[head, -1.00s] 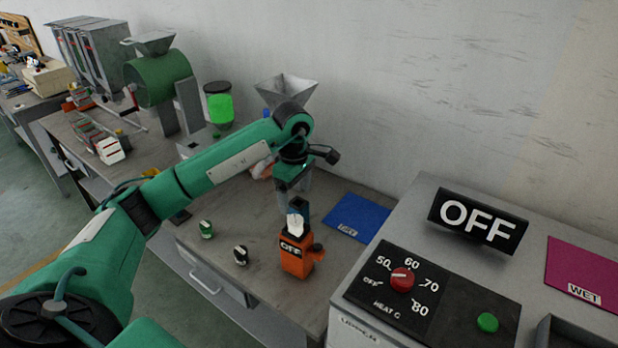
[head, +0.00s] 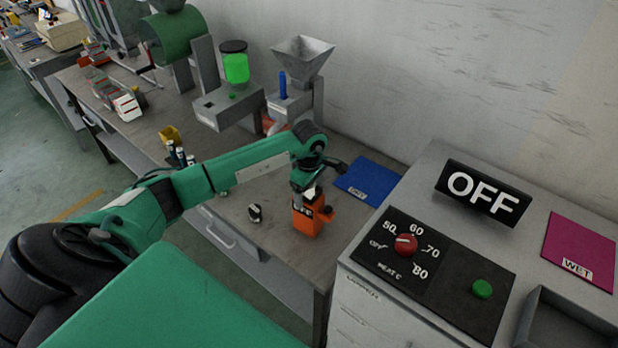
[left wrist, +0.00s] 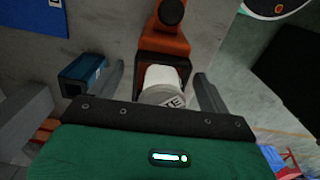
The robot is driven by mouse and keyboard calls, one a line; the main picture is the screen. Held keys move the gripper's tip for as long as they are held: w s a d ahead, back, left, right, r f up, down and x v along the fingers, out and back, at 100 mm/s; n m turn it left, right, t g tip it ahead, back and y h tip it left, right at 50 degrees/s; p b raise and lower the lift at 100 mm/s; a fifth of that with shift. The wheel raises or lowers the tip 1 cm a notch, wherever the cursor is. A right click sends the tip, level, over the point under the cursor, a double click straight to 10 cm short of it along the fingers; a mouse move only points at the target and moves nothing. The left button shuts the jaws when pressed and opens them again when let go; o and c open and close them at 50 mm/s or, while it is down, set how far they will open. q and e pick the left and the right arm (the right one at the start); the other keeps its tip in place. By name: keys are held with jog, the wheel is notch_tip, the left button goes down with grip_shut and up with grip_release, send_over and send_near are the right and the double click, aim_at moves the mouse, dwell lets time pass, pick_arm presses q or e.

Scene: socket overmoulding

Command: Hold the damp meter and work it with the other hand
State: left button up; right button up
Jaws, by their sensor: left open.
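My left gripper (head: 306,190) is right over the meter's top, jaws pointing down. In the left wrist view its open fingers (left wrist: 165,90) stand on either side of the white part, with gaps showing. The gripper hides the meter's top in the head view. My right gripper is not in view.
A small dark knob-like item (head: 255,213) stands left of the meter. A blue mat (head: 368,181) lies behind it. The grey cabinet with red dial (head: 405,245), green button (head: 482,289) and OFF sign (head: 483,193) is close on the right. A hopper (head: 302,60) stands behind.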

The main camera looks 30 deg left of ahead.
pick_arm(q)
jog(key=shift+f, duration=0.3)
jog(key=c, duration=1.1)
jog(key=shift+o, duration=0.2)
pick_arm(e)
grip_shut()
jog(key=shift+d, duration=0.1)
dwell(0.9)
